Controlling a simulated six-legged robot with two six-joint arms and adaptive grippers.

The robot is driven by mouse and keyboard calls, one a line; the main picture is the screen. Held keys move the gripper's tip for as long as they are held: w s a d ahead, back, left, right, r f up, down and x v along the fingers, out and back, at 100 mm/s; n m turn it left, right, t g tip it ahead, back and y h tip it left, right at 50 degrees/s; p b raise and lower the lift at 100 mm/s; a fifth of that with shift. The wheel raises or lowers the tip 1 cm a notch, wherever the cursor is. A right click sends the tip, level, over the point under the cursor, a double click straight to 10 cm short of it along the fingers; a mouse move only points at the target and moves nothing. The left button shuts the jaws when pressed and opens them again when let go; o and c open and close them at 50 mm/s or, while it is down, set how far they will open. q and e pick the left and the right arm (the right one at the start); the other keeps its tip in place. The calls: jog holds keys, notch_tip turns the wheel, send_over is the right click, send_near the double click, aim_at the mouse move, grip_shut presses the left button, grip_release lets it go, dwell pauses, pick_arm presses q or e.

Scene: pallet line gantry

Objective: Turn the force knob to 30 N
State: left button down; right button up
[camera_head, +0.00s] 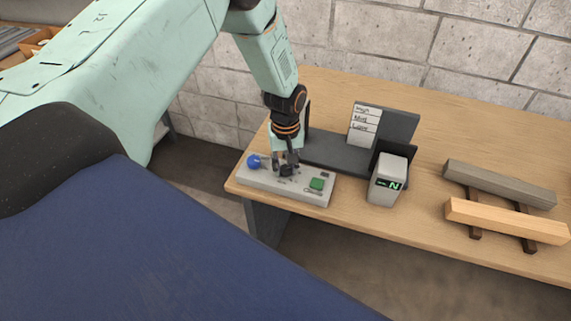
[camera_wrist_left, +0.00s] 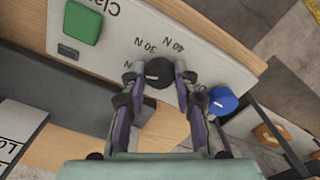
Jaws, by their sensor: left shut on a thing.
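The force knob (camera_wrist_left: 158,73) is round and black, with a small pale mark on its top. It sits on a grey control panel (camera_head: 241,178) at the table's front left. In the wrist view the printed labels 30 N and 40 N show beyond the knob, and a partly hidden N shows beside it. My left gripper (camera_head: 286,171) points down over the panel. Its two fingers (camera_wrist_left: 158,68) are closed on the knob's opposite sides. In the head view the fingers mostly hide the knob. My right gripper is in neither view.
A blue knob (camera_head: 253,161) and a green button (camera_head: 317,184) flank the force knob on the panel. A grey box with a green N display (camera_head: 388,180) stands to the right. A dark stand holds a label card (camera_head: 364,126). Two beams (camera_head: 500,184) lie farther right.

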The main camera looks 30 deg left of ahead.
aim_at(286, 168)
pick_arm(q)
jog(key=m, duration=0.4)
jog(key=shift+f+m, duration=0.1)
jog(key=shift+m, duration=0.2)
jog(key=m, duration=0.4)
jog(key=shift+m+b, duration=0.35)
jog(key=shift+m, duration=0.05)
jog(key=c, duration=1)
grip_release()
notch_tip(286, 168, up, 12)
jog(key=shift+r, duration=0.1)
